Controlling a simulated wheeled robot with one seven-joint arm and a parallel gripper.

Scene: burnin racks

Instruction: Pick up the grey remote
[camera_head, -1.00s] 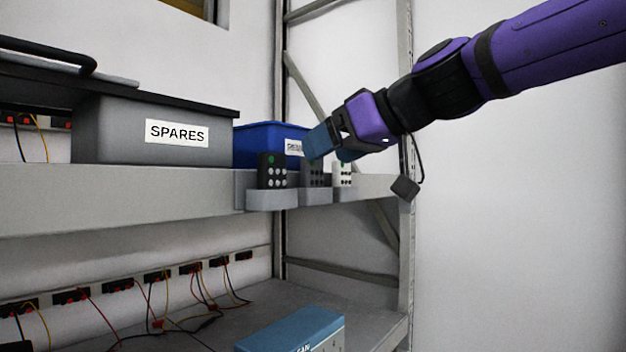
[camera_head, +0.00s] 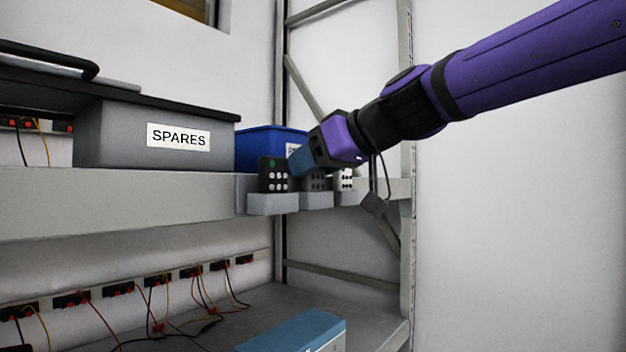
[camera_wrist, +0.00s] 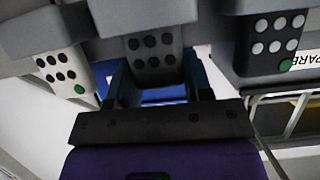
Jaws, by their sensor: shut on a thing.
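The grey remote (camera_head: 316,181) stands upright in the middle holder on the shelf's front edge. In the wrist view the grey remote (camera_wrist: 152,52) sits between the two blue fingers, its dark buttons facing the camera. My gripper (camera_head: 302,163) is shut on its upper part, and the fingers hide some of it in the head view. The remote's lower end is still in its grey holder (camera_head: 317,201).
A black remote (camera_head: 273,175) stands in the holder to the left, a white remote (camera_head: 345,179) in the one to the right, both close by. A grey SPARES bin (camera_head: 120,135) and a blue bin (camera_head: 262,145) stand behind on the shelf. A blue box (camera_head: 295,332) lies on the lower shelf.

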